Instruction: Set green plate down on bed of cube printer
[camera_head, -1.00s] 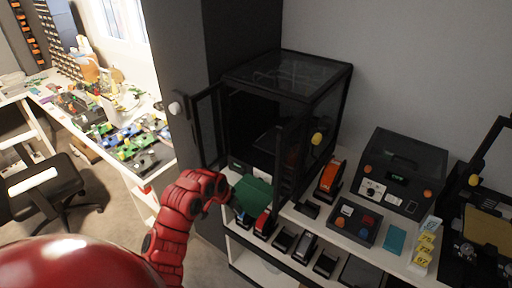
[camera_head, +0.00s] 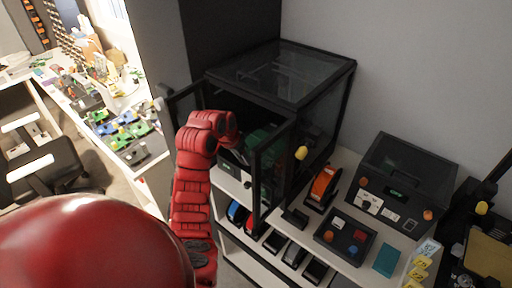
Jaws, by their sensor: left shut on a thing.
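The cube printer (camera_head: 287,46) is a black-framed box with clear panels, standing on the white shelf unit. Its front is open, with one door panel swung out at the left and another, with a yellow knob (camera_head: 301,153), at the right. The green plate (camera_head: 262,142) is inside the opening, seen partly through the right door panel. My left gripper (camera_head: 236,127) is at the opening, shut on the plate's near side; its fingertips are hard to make out. The printer's bed is mostly hidden, so I cannot tell whether the plate touches it. My right gripper is out of view.
Right of the printer stand an orange-and-black device (camera_head: 323,187), a button box (camera_head: 346,236), a dark lidded machine (camera_head: 404,185) and a teal block (camera_head: 387,260). Several small devices sit below the printer's front. The open doors flank my left arm closely.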

